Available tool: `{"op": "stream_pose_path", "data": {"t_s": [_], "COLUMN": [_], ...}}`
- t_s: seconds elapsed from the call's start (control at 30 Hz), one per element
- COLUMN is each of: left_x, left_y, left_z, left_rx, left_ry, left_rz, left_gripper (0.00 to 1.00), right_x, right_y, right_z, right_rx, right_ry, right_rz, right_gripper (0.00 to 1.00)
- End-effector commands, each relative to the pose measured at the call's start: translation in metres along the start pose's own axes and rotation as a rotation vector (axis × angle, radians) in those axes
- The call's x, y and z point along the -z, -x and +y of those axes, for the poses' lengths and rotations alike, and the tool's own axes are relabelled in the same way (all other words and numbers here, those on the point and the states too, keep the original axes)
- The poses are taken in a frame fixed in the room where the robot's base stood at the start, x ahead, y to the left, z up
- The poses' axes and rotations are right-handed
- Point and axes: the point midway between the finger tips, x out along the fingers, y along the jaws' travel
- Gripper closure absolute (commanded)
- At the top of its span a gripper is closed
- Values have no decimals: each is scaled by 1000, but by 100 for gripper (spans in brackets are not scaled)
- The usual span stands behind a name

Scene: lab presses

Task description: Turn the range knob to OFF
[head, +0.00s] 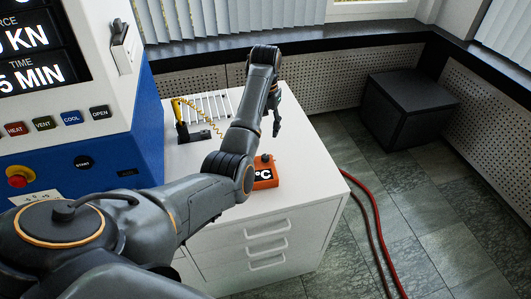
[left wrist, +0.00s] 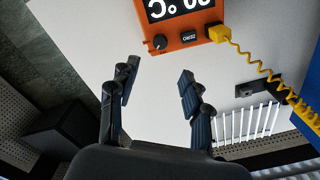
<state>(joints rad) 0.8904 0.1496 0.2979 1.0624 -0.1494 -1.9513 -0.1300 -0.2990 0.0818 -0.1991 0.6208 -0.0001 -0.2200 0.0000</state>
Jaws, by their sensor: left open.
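The orange meter (head: 264,178) with a °C display stands on the white cabinet top, partly hidden by my left arm in the head view. In the left wrist view the meter (left wrist: 184,36) appears upside down at the top. Its black round range knob (left wrist: 159,41) is beside a dark ZERO button (left wrist: 189,36); the knob (head: 265,157) also shows in the head view. The knob's pointer setting is too small to read. My left gripper (left wrist: 158,73) is open and empty, with its fingertips apart from the knob. It is above the cabinet in the head view (head: 277,122).
A yellow coiled cable (left wrist: 250,62) runs from the meter to a yellow-handled probe (head: 178,112). A white rack (head: 208,107) stands behind. The blue-and-white press (head: 148,130) is left of the cabinet (head: 310,170). A red hose (head: 375,215) lies on the floor.

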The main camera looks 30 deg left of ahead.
Motion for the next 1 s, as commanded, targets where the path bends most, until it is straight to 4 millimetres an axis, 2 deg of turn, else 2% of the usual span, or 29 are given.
{"op": "stream_pose_path", "data": {"t_s": [0.3, 0.5, 0.7, 1.0], "left_x": [-2, -1, -1, 0], "left_y": [-68, -103, -118, -120], "left_z": [0, 0, 0, 0], "left_rx": [0, 0, 0, 0], "left_ry": [0, 1, 1, 1], "left_rz": [-4, -3, -1, 1], "left_gripper": [52, 52, 52, 52], "right_x": [0, 0, 0, 0], "right_y": [10, 10, 10, 10], "right_z": [-1, -3, -3, -3], "right_rx": [2, 4, 4, 4], "right_ry": [1, 1, 1, 0], "right_rz": [-1, -1, -2, -2], "right_gripper": [60, 60, 60, 60]}}
